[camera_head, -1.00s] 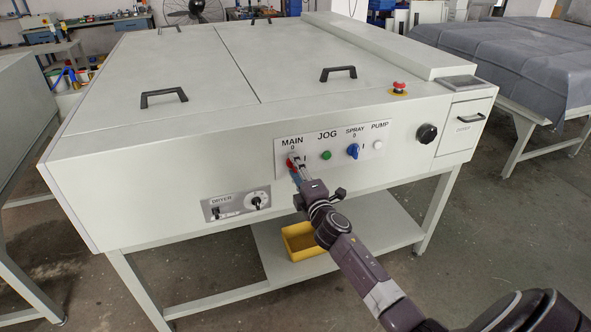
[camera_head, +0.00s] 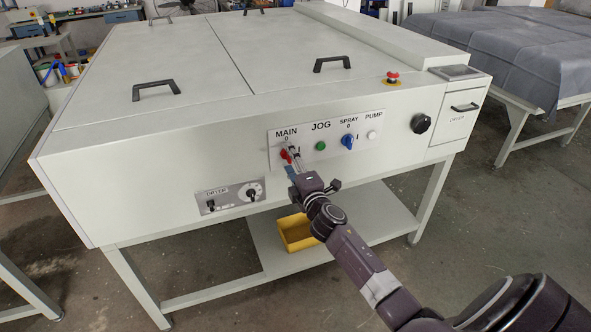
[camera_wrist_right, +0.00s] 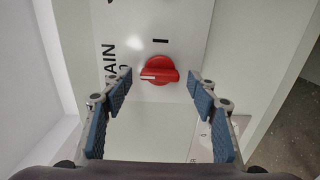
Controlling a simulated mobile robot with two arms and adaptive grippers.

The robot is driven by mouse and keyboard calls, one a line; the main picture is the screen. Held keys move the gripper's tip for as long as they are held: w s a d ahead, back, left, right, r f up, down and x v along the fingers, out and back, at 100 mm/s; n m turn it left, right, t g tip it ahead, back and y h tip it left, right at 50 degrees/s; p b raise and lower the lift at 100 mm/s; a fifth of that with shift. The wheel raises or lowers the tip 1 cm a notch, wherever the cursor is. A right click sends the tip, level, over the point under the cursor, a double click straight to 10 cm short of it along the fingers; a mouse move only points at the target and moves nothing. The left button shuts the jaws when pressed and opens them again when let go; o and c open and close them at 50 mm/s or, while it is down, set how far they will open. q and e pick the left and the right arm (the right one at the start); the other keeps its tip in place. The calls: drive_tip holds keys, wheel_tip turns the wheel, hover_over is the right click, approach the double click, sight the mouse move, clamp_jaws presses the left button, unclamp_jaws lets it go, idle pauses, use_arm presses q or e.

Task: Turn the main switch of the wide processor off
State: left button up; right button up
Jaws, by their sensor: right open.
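The wide processor (camera_head: 130,160) is a long pale cabinet with a control panel on its front. Its main switch is a red knob (camera_head: 284,155) below the word MAIN, partly covered by my fingers in the head view. In the right wrist view the red knob (camera_wrist_right: 160,70) shows whole. Its white mark points left, towards the side with the MAIN lettering and the partly hidden 0, not towards the I mark. My right gripper (camera_wrist_right: 160,85) is open, with one finger either side of the knob in the picture and no visible contact. My left gripper is out of view.
Beside the knob are the green JOG button (camera_head: 320,146), blue SPRAY knob (camera_head: 347,142) and white PUMP button (camera_head: 372,135). The dryer panel (camera_head: 230,198) is below left. A yellow bin (camera_head: 296,233) stands on the lower shelf. A covered table (camera_head: 500,50) is at right.

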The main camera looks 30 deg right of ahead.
drive_tip(key=v, duration=1.1)
drive_tip(key=shift+s, duration=0.35)
drive_tip(key=shift+a, duration=0.15)
drive_tip(key=s+a+f+m+g+y, duration=0.1)
drive_tip(key=s+a+f+m+g, duration=0.2)
drive_tip(key=f, duration=0.9)
drive_tip(key=s+a+f+m+g, duration=0.15)
drive_tip(key=s+f, duration=0.45)
drive_tip(key=f, duration=0.6)
drive_tip(key=s+a+f+m+g+y, duration=0.15)
drive_tip(key=s+f+g, duration=0.25)
drive_tip(key=f, duration=0.8)
drive_tip(key=s+a+f+m+g, duration=0.2)
drive_tip(key=s+f, duration=0.5)
drive_tip(key=s, duration=0.5)
drive_tip(key=s+a+f+m+g+y, duration=0.1)
drive_tip(key=s+a+f+m+g, duration=0.1)
drive_tip(key=s+f, duration=0.5)
drive_tip(key=s+a+f+m+g, duration=0.3)
drive_tip(key=s+a+f, duration=0.3)
drive_tip(key=s, duration=1.1)
drive_tip(key=shift+s+f+g, duration=0.25)
drive_tip(key=shift+f+g, duration=0.3)
drive_tip(key=shift+f, duration=0.45)
drive_tip(key=shift+a+y, duration=0.1)
drive_tip(key=shift+y, duration=0.15)
